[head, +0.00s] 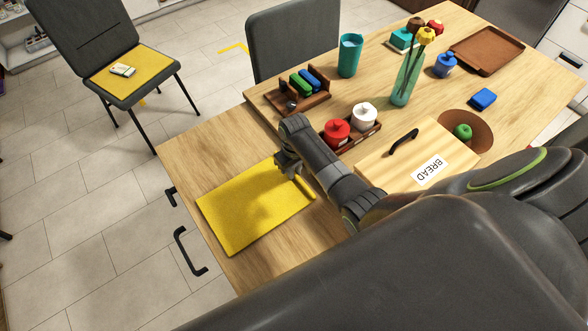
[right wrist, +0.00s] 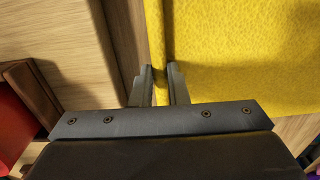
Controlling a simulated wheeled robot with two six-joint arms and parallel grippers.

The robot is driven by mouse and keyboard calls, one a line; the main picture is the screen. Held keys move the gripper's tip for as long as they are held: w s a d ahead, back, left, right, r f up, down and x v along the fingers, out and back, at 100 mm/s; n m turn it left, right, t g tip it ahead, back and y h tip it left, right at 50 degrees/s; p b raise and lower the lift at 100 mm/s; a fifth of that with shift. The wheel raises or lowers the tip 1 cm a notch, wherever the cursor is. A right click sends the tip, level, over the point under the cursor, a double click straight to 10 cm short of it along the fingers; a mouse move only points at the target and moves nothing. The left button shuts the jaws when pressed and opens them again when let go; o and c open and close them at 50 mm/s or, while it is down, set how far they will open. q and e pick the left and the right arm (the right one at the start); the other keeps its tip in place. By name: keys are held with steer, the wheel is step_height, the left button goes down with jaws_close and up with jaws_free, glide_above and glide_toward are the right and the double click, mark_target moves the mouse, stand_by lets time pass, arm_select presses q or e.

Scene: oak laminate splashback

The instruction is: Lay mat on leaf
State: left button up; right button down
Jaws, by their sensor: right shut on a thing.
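The yellow mat (head: 245,212) is spread out over the wooden leaf (head: 205,150) at the near left end of the table. My right gripper (head: 290,168) is at the mat's far right edge in the head view, shut on that edge, which looks curled up beside the jaws. In the right wrist view the mat (right wrist: 240,50) passes between the two fingertips (right wrist: 160,85). I cannot tell whether the whole mat touches the leaf. My left gripper is not in view.
A caddy (head: 362,137) with a red pot (head: 337,132) and a white pot (head: 364,115) stands near my right arm, by the bread box (head: 405,160). A wooden rack (head: 290,102) is behind. Another yellow mat (head: 130,75) lies on a chair. The leaf's far left part is clear.

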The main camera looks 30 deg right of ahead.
steer(key=c, duration=1.4)
jaws_free()
steer(key=shift+r, duration=0.6)
step_height(320, 180, up, 11)
